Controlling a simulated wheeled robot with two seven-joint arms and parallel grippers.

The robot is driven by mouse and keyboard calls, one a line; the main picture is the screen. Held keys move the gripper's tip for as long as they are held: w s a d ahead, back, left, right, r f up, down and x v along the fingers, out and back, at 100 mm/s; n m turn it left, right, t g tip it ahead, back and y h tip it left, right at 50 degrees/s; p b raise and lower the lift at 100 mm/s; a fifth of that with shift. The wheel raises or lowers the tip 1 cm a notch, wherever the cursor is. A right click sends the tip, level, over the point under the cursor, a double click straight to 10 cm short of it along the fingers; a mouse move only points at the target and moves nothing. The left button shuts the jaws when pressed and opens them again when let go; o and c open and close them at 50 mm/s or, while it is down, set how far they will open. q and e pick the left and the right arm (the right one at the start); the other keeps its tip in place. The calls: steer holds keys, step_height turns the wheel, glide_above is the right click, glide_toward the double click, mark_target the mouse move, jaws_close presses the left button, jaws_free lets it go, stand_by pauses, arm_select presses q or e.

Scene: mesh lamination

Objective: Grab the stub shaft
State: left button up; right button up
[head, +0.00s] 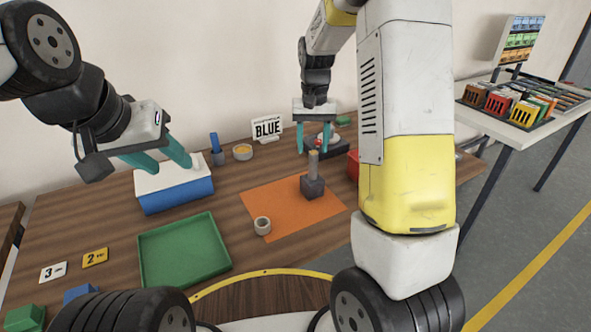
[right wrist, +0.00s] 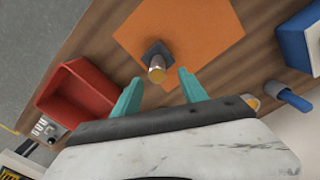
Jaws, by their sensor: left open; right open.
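The stub shaft (head: 313,164) is a short tan-grey upright cylinder standing in a dark grey block (head: 312,187) on an orange mat (head: 262,199). In the right wrist view the shaft (right wrist: 157,68) shows a shiny end facing the camera, with the block (right wrist: 158,50) behind it. My right gripper (head: 314,145) has its teal fingers apart, above and around the shaft's top in the picture; contact cannot be told. In the right wrist view the shaft appears between the fingertips (right wrist: 160,78). My left gripper (head: 171,165) is open and empty over a blue box with a white top (head: 175,196).
A grey ring (head: 263,226) lies on the mat. A green tray (head: 184,250) is at front left, near number cards (head: 95,257). A red bin (right wrist: 75,97) stands beside the mat.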

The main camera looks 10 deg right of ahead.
mark_target(313, 164)
steer(key=f, duration=0.7)
steer(key=shift+s+d, duration=0.15)
steer(key=shift+s, duration=0.05)
jaws_close()
steer(key=shift+r, duration=0.1)
stand_by(1.0)
